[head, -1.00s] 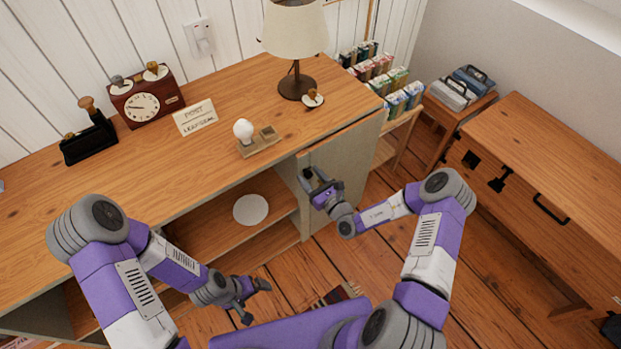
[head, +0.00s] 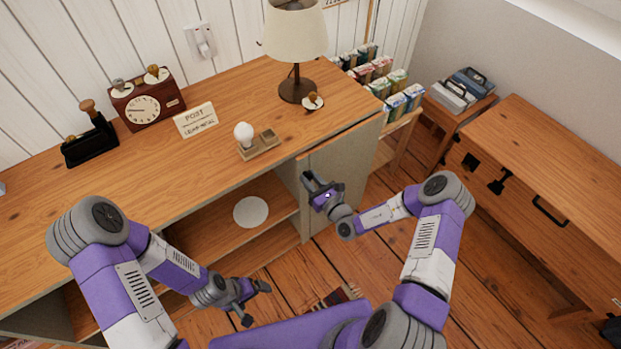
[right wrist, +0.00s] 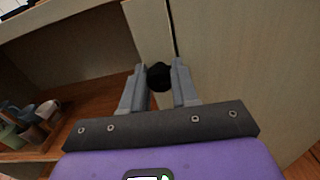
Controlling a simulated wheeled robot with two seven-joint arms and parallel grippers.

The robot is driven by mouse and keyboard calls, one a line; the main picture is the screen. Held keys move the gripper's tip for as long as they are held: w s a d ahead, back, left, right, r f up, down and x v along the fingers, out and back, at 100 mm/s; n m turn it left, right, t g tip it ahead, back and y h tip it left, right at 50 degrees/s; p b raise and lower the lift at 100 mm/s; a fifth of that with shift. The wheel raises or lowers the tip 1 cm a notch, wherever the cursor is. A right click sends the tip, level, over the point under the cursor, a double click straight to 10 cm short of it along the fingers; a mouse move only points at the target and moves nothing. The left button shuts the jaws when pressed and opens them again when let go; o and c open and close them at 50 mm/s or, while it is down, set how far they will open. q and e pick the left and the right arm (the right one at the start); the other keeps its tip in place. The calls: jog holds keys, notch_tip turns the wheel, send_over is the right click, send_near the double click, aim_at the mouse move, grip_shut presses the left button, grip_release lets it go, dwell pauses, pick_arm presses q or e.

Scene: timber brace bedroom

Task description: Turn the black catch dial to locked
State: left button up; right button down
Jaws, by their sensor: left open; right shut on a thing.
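The black catch dial (right wrist: 159,76) shows in the right wrist view between the two fingers of my right gripper (right wrist: 160,88), which is shut on it. The dial sits by the narrow gap between a pale panel and the cabinet door (right wrist: 225,70). Which way the dial points cannot be told. In the head view my right gripper (head: 315,184) is at the cabinet door (head: 350,165) and hides the dial. My left gripper (head: 255,300) is open and empty, low in front of the cabinet.
A white disc (head: 251,211) lies on the open shelf. A wooden desk (head: 550,160) stands at the right.

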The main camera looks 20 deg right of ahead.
jog(key=m+p, duration=0.3)
jog(key=shift+r+m, duration=0.1)
jog(key=shift+m, duration=0.3)
jog(key=m+p, duration=0.2)
jog(key=m, duration=0.1)
jog(key=shift+m, duration=0.3)
jog(key=m+p, duration=0.1)
jog(key=m, duration=0.3)
jog(key=shift+p, duration=0.35)
jog(key=shift+f+m+p, duration=0.15)
jog(key=shift+m, duration=1.25)
jog(key=shift+f+m+p, duration=0.1)
jog(key=shift+m+p, duration=0.05)
jog(key=shift+m, duration=1.25)
jog(key=c, duration=0.8)
grip_release()
jog(key=shift+c, duration=0.2)
jog(key=shift+d, duration=0.1)
